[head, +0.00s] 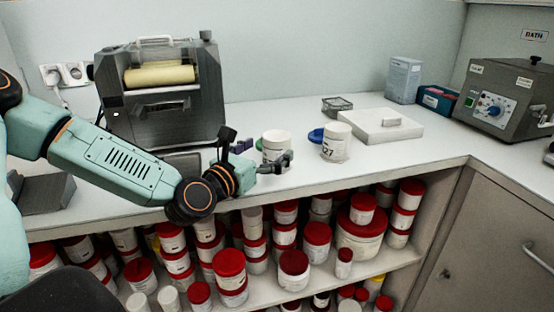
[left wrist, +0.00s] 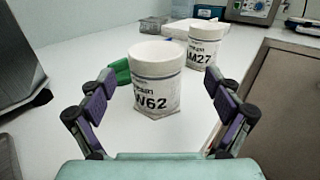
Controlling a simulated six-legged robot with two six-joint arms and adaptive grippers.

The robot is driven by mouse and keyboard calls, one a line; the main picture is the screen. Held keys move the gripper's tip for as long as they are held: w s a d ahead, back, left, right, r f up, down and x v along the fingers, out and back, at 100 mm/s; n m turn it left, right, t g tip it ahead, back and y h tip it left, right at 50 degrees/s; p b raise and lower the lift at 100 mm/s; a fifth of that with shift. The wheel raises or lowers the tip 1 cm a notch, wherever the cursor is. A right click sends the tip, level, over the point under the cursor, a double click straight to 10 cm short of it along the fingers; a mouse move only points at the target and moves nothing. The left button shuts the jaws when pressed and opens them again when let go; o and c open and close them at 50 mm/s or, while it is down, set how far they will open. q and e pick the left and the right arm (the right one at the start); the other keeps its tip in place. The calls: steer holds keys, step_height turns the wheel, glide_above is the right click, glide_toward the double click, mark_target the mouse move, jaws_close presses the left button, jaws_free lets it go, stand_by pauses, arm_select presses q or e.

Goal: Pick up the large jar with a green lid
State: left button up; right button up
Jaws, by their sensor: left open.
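A white jar (head: 277,144) stands upright on the counter; it also shows in the left wrist view (left wrist: 155,82), labelled with black print ending in "W62". A green lid (left wrist: 121,72) is beside it on the left, partly hidden behind it; its edge shows in the head view (head: 260,144). My left gripper (head: 266,153) is open at the jar. In the left wrist view its two purple-padded fingers (left wrist: 159,78) are on either side of the jar, with a gap on each side. My right gripper is not in view.
A second white jar (head: 337,143) marked "27" stands to the right, with a blue lid (head: 316,135) beside it. A grey roller machine (head: 160,95) stands behind my left arm. A white flat box (head: 380,125) lies farther right. Red-lidded jars (head: 293,268) fill the shelf below.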

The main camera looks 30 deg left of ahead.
arm_select(q)
steer(key=w, duration=0.1)
steer(key=w+b, duration=0.1)
steer(key=shift+w+a+f, duration=0.3)
steer(key=shift+w+f, duration=0.05)
steer(key=shift+f, duration=0.05)
steer(key=shift+w+d+r+b, duration=0.15)
steer(key=shift+w+r+b, duration=0.1)
steer(key=shift+w+b, duration=0.25)
steer(key=shift+w, duration=0.2)
steer(key=shift+w+f, duration=0.1)
